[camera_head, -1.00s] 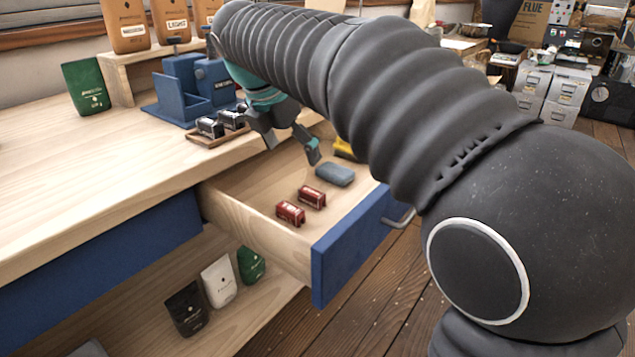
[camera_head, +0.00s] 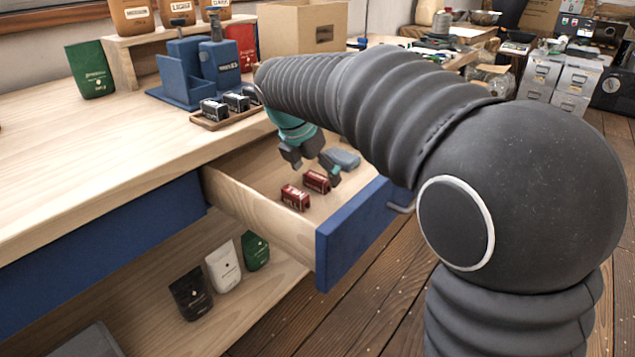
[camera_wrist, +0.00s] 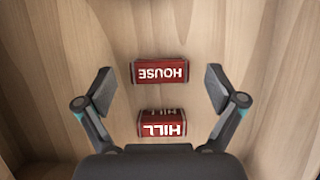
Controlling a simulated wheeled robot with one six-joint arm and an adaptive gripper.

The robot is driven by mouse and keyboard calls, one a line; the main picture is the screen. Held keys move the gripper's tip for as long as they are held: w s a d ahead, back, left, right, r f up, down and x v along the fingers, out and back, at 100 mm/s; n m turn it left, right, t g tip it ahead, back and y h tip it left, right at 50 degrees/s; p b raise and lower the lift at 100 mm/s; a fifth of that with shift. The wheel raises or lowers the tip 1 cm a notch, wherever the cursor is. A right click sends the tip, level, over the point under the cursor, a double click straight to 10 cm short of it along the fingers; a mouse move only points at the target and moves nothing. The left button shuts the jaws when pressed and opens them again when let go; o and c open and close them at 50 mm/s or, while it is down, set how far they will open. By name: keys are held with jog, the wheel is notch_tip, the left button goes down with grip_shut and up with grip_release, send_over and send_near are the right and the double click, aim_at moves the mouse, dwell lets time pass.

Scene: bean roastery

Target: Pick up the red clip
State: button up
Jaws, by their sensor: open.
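Two red clips lie in the open drawer (camera_head: 255,205). In the wrist view one reads HOUSE (camera_wrist: 160,70) and the other reads HILL (camera_wrist: 162,123), both upside down or upright as printed blocks. In the wrist view my gripper's fingers (camera_wrist: 160,90) are spread on the left and right of the clips, apart from both.
The blue drawer front (camera_head: 355,237) and wooden side walls bound the space. A tray (camera_head: 226,118) of black-and-silver clips stands on the counter. Pouches, including a white one (camera_head: 223,267), stand on the shelf below.

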jog(key=shift+x, duration=0.8)
jog(key=c, duration=0.9)
